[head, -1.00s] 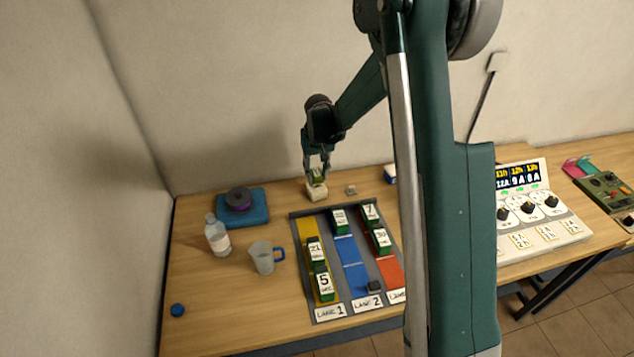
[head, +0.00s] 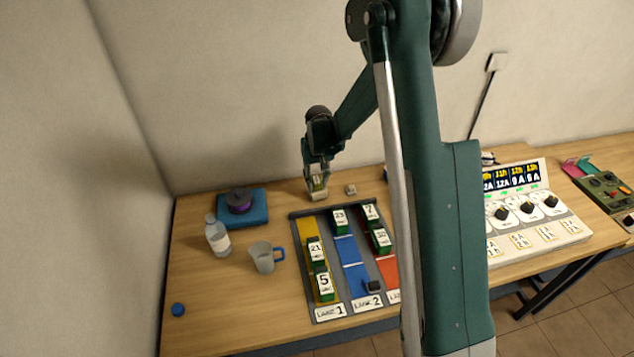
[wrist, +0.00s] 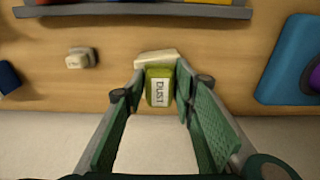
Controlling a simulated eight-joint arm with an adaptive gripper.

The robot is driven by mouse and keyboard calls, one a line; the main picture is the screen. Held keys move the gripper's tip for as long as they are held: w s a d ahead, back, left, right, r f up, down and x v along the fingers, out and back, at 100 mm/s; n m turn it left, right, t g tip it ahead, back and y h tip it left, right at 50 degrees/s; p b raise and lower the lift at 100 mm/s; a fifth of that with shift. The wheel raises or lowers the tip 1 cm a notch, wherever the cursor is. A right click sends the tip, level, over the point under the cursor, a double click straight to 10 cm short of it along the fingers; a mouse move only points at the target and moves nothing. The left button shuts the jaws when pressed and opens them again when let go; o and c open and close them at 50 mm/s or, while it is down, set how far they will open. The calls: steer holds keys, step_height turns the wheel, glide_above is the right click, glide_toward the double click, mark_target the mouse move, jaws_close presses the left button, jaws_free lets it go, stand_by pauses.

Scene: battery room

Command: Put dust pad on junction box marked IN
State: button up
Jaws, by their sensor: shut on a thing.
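My gripper (head: 318,181) is low over the back of the table, pointing down. In the wrist view, my gripper (wrist: 160,84) is shut on the dust pad (wrist: 159,90), a green block with a white label reading DUST. A cream junction box (wrist: 155,57) shows just past the pad in the wrist view. In the head view, the cream box (head: 318,196) is directly under the fingers. I cannot tell whether the pad touches it. No IN marking is readable.
A smaller cream block (head: 351,189) stands to the right. The lane tray (head: 293,232) with several green batteries lies in front. A blue case (head: 257,212) with a purple spool, a bottle (head: 217,238) and a mug (head: 262,259) are left. The wall is close behind.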

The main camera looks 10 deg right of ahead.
mark_target(318, 183)
steer(key=shift+f, duration=0.15)
steer(key=o, duration=0.8)
steer(key=r, duration=0.8)
steer(key=s+r, duration=0.1)
steer(key=r, duration=0.3)
steer(key=shift+r, duration=0.15)
steer(key=shift+r, duration=0.1)
stand_by(0.4)
